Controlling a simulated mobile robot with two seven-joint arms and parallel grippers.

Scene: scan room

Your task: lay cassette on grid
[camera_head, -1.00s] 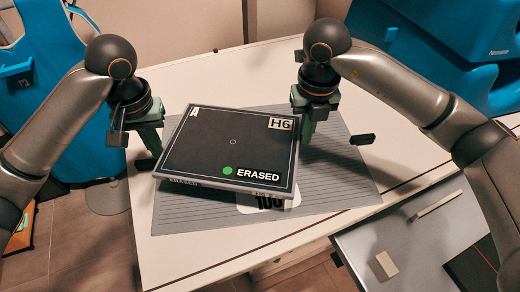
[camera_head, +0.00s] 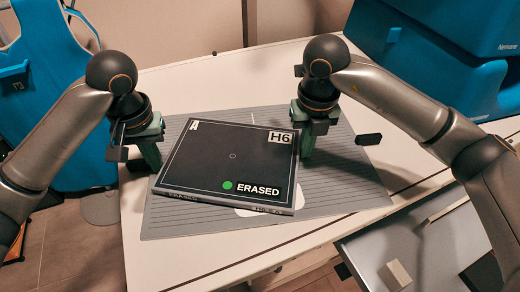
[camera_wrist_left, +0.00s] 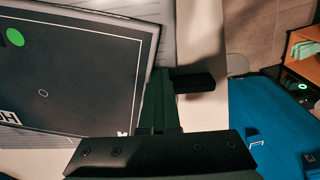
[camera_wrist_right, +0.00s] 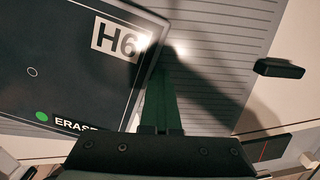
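The cassette (camera_head: 232,165) is a flat black square panel marked A, H6 and ERASED, with a green dot. It appears to lie flat on the grey lined grid (camera_head: 345,185), covering most of a white label near the grid's front. My left gripper (camera_head: 150,158) stands at the cassette's left edge, my right gripper (camera_head: 307,148) at its right edge. Each gripper's green fingers look closed together, beside the cassette rather than around it. Both wrist views show the fingers (camera_wrist_left: 152,108) (camera_wrist_right: 158,108) close against its edge; contact is hard to judge.
A small black block (camera_head: 368,139) lies right of my right gripper; another (camera_wrist_left: 195,82) is beside my left fingers. The white table (camera_head: 185,255) is clear around the grid. Blue cabinets (camera_head: 460,90) stand at the back right. A pale block (camera_head: 396,275) sits at the lower right.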

